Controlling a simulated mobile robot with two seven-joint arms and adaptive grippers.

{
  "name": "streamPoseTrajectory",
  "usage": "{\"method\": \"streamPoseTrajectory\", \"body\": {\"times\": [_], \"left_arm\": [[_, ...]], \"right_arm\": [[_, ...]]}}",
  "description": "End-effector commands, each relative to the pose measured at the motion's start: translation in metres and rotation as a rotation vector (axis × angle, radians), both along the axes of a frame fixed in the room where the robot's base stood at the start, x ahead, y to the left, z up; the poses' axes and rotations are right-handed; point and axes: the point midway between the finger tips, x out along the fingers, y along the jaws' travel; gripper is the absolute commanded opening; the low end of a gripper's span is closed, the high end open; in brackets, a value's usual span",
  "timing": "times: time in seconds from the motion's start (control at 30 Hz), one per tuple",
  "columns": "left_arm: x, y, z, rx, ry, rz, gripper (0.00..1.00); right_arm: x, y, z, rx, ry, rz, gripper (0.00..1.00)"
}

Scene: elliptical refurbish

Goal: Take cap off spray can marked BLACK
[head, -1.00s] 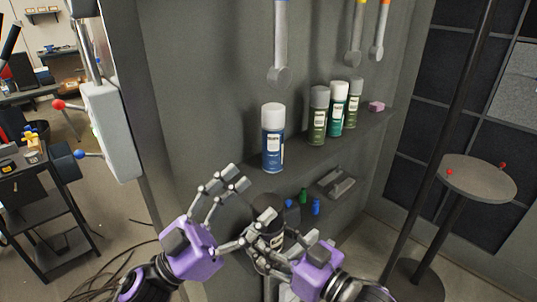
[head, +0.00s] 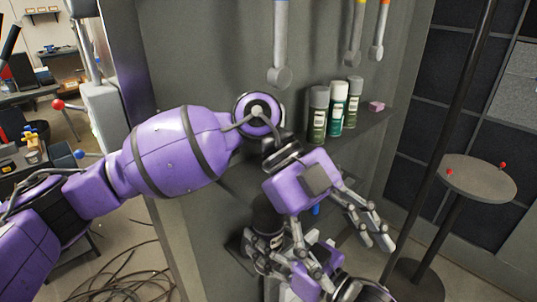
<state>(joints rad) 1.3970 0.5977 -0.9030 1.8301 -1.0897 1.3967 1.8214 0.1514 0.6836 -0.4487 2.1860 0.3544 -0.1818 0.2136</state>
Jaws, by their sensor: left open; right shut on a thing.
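A dark spray can (head: 265,215) with a black top and a pale label stands upright at the lower middle of the head view. Its label is too small to read, and I cannot tell whether the black top is a separate cap. My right gripper (head: 276,255) is shut around the can's body from the right, below its top. My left gripper (head: 375,238) is open and empty, to the right of the can, with its fingers pointing down and right. Its palm is above and right of the can's top.
Several spray cans, including a teal one (head: 338,106), stand on the grey shelf (head: 381,124) behind. A pink block (head: 376,106) lies beside them. A round stand (head: 478,182) and a dark pole are at right. My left arm hides the shelf's left part.

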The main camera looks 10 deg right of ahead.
Motion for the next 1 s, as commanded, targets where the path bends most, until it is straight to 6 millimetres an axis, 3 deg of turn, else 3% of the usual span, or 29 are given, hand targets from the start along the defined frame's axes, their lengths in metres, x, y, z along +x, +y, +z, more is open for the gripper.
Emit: {"method": "streamPoseTrajectory", "body": {"times": [0.17,0.3,0.43,0.6,0.77,1.0], "left_arm": [[0.059,0.034,0.015,0.305,-0.208,0.107,0.67],[0.1,0.063,0.041,0.491,-0.346,0.228,0.67],[0.125,0.084,0.066,0.605,-0.434,0.328,0.67],[0.14,0.099,0.084,0.675,-0.49,0.402,0.67],[0.143,0.102,0.075,0.687,-0.499,0.413,0.67],[0.141,0.101,0.032,0.686,-0.496,0.41,0.67]], "right_arm": [[0.0,0.0,0.002,0.002,-0.004,0.001,0.0],[0.0,0.0,0.002,0.002,-0.004,0.001,0.0],[0.0,0.0,0.002,0.002,-0.004,0.001,0.0],[0.0,0.0,0.002,0.002,-0.004,0.001,0.0],[0.0,0.0,0.002,0.002,-0.004,0.001,0.0],[0.0,0.0,0.002,0.002,-0.004,0.001,0.0]]}}
